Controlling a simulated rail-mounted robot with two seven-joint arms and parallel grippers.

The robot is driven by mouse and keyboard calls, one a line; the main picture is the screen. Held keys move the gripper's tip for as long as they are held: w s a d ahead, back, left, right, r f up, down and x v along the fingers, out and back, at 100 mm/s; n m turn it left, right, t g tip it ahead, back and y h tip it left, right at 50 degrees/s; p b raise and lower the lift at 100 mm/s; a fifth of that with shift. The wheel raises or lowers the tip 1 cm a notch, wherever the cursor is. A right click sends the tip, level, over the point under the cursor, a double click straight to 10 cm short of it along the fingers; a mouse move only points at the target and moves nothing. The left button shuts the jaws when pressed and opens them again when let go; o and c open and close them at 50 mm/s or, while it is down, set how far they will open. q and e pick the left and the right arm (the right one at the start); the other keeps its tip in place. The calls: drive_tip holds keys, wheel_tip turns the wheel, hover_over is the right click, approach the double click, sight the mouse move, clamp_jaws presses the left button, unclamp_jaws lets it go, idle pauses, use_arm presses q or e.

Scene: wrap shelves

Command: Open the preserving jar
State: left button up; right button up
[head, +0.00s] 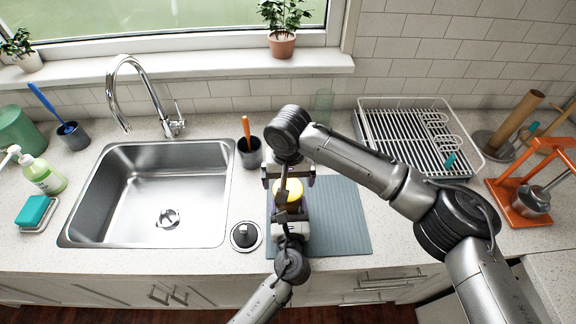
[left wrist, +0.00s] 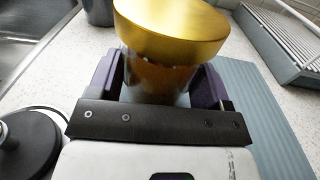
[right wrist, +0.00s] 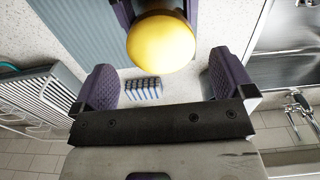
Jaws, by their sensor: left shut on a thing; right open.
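The preserving jar (left wrist: 155,82) has a wide gold lid (left wrist: 172,28), which looks seated on top of it. In the head view the yellow lid (head: 289,193) shows over the grey-blue mat (head: 340,215). My left gripper (left wrist: 157,88) is shut around the jar's body below the lid; in the head view it (head: 291,216) comes from the front. My right gripper (head: 287,174) is above and just behind the lid. In the right wrist view its fingers (right wrist: 165,82) are wide apart and empty, with the lid (right wrist: 160,42) ahead of them, apparently not touched.
The steel sink (head: 150,195) lies left of the mat, with a black round-knobbed item (head: 245,236) between. A dark cup with an orange handle (head: 249,150) stands behind. A dish rack (head: 415,135) and an orange stand (head: 530,185) are to the right. The mat's right part is clear.

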sight(288, 188)
drive_tip(key=shift+f, duration=1.9)
